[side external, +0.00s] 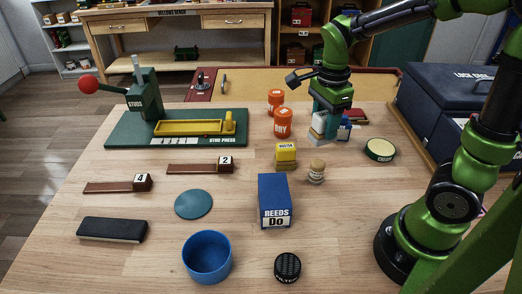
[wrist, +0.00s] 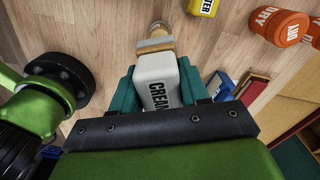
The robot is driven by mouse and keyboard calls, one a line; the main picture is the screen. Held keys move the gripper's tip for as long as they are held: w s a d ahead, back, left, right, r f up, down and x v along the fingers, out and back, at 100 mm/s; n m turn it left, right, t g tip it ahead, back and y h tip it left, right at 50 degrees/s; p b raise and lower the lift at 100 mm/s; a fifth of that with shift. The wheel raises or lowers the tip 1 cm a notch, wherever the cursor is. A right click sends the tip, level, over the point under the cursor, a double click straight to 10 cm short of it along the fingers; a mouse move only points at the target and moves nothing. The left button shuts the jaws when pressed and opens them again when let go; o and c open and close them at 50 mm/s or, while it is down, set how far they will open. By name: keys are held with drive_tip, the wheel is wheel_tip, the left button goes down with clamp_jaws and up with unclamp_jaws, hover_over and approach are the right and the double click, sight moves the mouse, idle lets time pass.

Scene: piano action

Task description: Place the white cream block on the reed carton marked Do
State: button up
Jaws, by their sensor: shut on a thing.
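The white cream block (side external: 318,124), lettered CREAM, is between the jaws of my gripper (side external: 325,127), which is shut on it. The wrist view shows the block (wrist: 157,72) between the two teal fingers of my gripper (wrist: 156,86), its far end sticking out past them. In the side view, gripper and block are at the back right of the table, behind the small corked jar. The blue reed carton (side external: 273,193) marked Do lies on the table nearer the front, apart from the gripper and to its left.
A yellow block (side external: 285,153) and the corked jar (side external: 317,171) stand between gripper and carton. Two orange cans (side external: 283,123) stand left of the gripper. A round green-rimmed tin (side external: 380,150) is right. A blue cup (side external: 207,257) and black round tin (side external: 288,267) are in front.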

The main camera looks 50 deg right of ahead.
drive_tip(key=s+a+n, duration=0.8)
drive_tip(key=a, duration=0.1)
drive_tip(key=n, duration=0.5)
hover_over(274, 190)
wheel_tip(274, 190, down, 3)
drive_tip(key=shift+s+d+r, duration=0.1)
drive_tip(key=shift+r, duration=0.1)
drive_tip(key=shift+f, duration=1.75)
drive_tip(key=shift+f, duration=0.15)
drive_tip(key=o, duration=1.1)
